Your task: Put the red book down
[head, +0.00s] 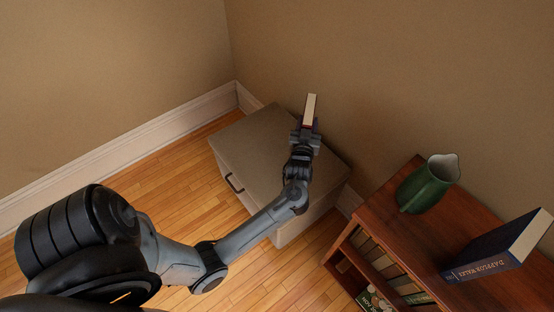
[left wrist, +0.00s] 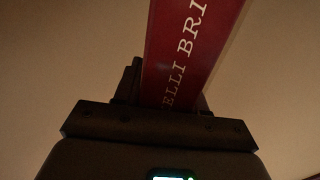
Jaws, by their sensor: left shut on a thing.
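My left gripper (head: 305,136) is shut on the red book (head: 311,108), which stands up out of the jaws. In the head view mostly its pale page edge shows, with a thin strip of red. In the left wrist view the red book (left wrist: 190,45) shows its red spine with white letters, held between the dark jaws of the left gripper (left wrist: 160,110). In the head view the gripper and book appear over the back right part of a grey-topped cabinet (head: 250,145). I cannot tell the height of the book above the top. My right gripper is not in view.
A wooden bookcase (head: 400,235) stands at the right, with a green jug (head: 428,184) and a dark blue book (head: 495,250) on top and several books on its shelves. Walls meet behind the cabinet. The left part of the cabinet top is clear.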

